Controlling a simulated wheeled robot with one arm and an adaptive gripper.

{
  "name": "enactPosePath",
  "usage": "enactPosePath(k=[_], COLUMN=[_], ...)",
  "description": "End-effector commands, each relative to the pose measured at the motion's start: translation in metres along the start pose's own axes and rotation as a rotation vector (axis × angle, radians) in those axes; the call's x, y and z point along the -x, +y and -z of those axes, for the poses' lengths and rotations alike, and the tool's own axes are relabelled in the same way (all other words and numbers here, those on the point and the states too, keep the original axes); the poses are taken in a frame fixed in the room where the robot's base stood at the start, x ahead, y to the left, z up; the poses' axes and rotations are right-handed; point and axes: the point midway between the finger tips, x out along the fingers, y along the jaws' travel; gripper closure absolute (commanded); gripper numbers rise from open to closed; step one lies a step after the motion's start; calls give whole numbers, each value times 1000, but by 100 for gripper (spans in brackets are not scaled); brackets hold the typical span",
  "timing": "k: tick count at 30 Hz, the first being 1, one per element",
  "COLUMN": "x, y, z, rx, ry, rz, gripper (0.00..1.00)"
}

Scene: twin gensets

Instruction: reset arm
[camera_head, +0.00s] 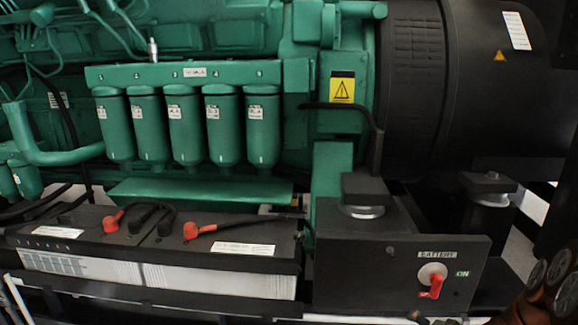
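My gripper does not show in the head view, so I cannot see its fingers or what they hold. Dark reddish-brown rounded shapes sit at the bottom right corner, cut off by the picture edge; I cannot tell what they are. The view is filled by a green genset engine (240,75). At the lower right, a dark box carries a battery switch (433,277) with a red handle hanging downward. A green ON label (462,274) is to the right of the switch, and a small red label is at its lower left.
Two black-topped batteries (150,232) with red terminal caps sit in a dark frame at the lower left. Several green filters (184,128) hang above them. A large black cylindrical housing (470,80) fills the upper right. Dark mounts (366,196) stand above the switch box.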

Motion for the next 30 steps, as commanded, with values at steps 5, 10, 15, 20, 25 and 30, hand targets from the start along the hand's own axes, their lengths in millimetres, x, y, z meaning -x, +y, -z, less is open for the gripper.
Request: enactPosePath(k=[5, 10, 15, 20, 25, 30], x=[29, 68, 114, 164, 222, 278], y=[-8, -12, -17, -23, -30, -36], z=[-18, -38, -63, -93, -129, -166], rx=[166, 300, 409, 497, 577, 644], ry=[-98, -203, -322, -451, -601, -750], rz=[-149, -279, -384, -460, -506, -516], gripper=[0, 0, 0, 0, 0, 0])
